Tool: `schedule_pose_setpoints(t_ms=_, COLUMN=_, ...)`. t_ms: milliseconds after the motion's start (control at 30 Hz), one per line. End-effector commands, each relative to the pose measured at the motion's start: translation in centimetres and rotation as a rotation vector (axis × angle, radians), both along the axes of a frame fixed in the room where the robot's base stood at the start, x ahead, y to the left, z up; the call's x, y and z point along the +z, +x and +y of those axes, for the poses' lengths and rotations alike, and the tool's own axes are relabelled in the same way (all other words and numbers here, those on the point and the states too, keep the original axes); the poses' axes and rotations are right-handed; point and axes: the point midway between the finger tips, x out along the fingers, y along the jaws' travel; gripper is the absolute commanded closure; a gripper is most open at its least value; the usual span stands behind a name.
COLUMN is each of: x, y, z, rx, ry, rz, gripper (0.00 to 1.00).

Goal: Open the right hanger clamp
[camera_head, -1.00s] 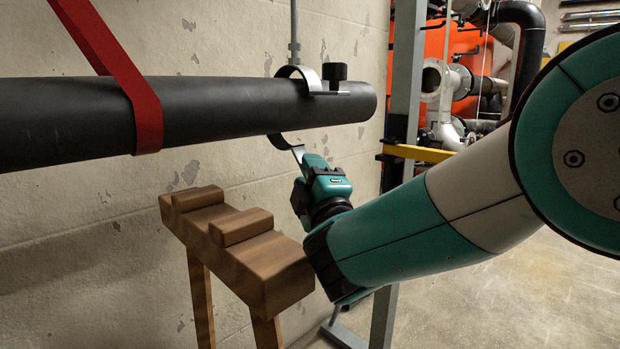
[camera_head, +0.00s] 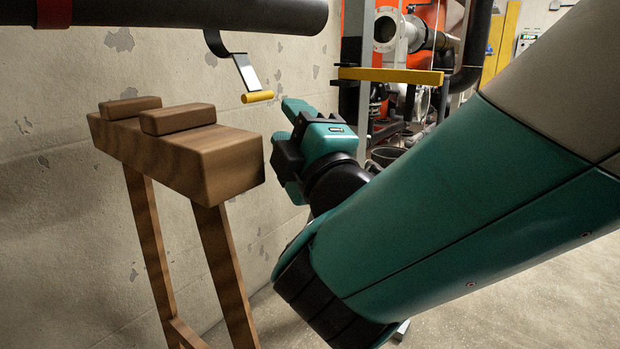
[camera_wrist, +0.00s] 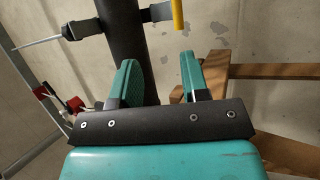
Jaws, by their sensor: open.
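The right hanger clamp's lower strap (camera_head: 226,50) hangs down from under the dark pipe (camera_head: 190,18) near its end. Its metal tongue slopes away from the pipe and ends in a yellow handle (camera_head: 257,96). The clamp's top is out of the head view. My gripper (camera_head: 285,148) is open and empty, below and to the right of the handle, apart from it. In the wrist view, my fingers (camera_wrist: 158,65) are spread. Beyond them show the pipe (camera_wrist: 126,40), the metal strap (camera_wrist: 156,13) and the yellow handle (camera_wrist: 178,14).
A wooden stand (camera_head: 205,155) with two blocks on top stands under the pipe, left of my gripper. A red strap (camera_head: 54,12) wraps the pipe at left. A post with a yellow bar (camera_head: 390,75) stands behind my gripper. The wall is close behind the stand.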

Motion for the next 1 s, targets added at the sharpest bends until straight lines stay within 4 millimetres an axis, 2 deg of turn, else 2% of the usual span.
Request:
schedule_pose_setpoints(t_ms=33, x=-1.0, y=-0.8, z=-0.5, rx=0.002, ry=0.000, rz=-0.001, gripper=0.58)
schedule_pose_setpoints(t_ms=233, x=-1.5, y=-2.6, z=-1.6, rx=0.002, ry=0.002, rz=0.000, gripper=0.58)
schedule_pose_setpoints(t_ms=633, x=-1.3, y=-3.0, z=-1.9, rx=-0.001, ry=0.000, rz=0.000, gripper=0.58)
schedule_pose_setpoints(t_ms=767, x=-1.3, y=-2.3, z=-2.8, rx=-0.023, ry=0.024, rz=0.034, gripper=0.88)
schedule_pose_setpoints(t_ms=800, x=-1.3, y=-1.6, z=-3.8, rx=-0.049, ry=0.048, rz=0.072, gripper=0.97)
schedule_pose_setpoints(t_ms=833, x=-1.3, y=-0.9, z=-4.7, rx=-0.074, ry=0.074, rz=0.113, gripper=1.00)
schedule_pose_setpoints(t_ms=933, x=-2.4, y=1.9, z=-9.4, rx=-0.197, ry=0.203, rz=0.329, gripper=1.00)
schedule_pose_setpoints(t_ms=1000, x=-4.2, y=3.3, z=-13.5, rx=-0.303, ry=0.319, rz=0.542, gripper=1.00)
